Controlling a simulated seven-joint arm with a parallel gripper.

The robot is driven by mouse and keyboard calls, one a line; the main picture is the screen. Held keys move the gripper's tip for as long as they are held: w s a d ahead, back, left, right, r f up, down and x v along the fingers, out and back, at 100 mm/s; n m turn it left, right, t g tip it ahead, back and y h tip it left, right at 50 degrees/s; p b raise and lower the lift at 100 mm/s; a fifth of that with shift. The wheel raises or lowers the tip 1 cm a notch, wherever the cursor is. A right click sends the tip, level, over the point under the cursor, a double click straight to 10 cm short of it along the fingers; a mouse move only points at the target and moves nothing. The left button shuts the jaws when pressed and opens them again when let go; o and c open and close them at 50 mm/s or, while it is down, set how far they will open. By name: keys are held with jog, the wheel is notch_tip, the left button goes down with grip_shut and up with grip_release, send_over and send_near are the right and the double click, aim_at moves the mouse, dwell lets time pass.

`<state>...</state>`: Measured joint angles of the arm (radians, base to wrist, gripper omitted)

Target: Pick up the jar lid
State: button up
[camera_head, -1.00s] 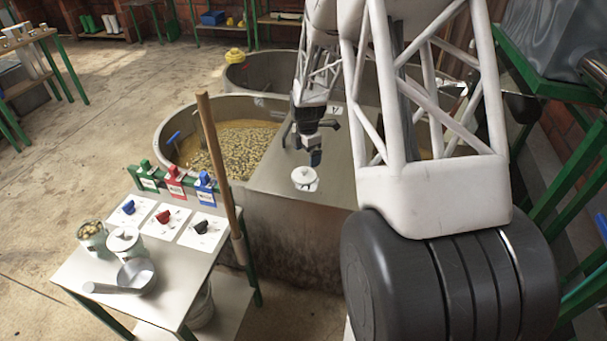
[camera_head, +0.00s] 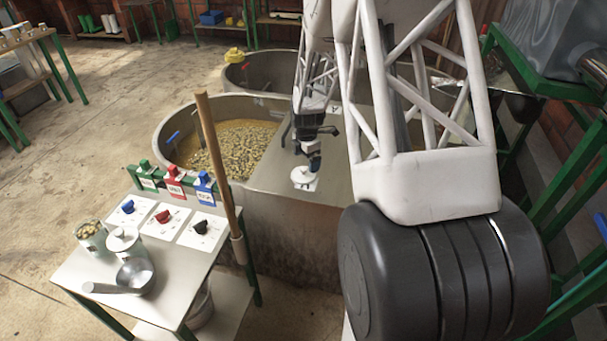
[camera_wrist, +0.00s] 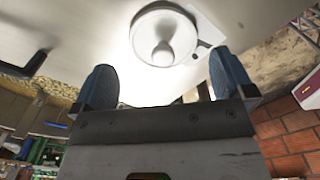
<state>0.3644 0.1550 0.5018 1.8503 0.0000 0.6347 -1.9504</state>
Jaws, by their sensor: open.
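The jar lid (camera_head: 302,178) is a white round disc with a knob. It lies on the flat grey cover (camera_head: 275,180) beside the tank of beans. In the wrist view the lid (camera_wrist: 163,38) shows whole, knob towards the camera, just beyond my fingertips. My gripper (camera_head: 312,161) is just above the lid, partly in front of it in the head view. In the wrist view its two blue fingers (camera_wrist: 164,82) are spread apart with nothing between them. I cannot tell whether a finger touches the lid.
A table (camera_head: 175,280) at the lower left holds an open jar (camera_head: 91,236), a lidded jar (camera_head: 123,240), a metal pan (camera_head: 134,272) and coloured knobs. A wooden pole (camera_head: 213,150) stands upright left of the cover. The bean tank (camera_head: 165,140) is open.

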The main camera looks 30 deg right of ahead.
aim_at(303, 172)
jog(key=shift+f, duration=0.1)
jog(key=shift+f, duration=2.5)
jog(key=shift+c, duration=0.5)
jog(key=c, duration=0.4)
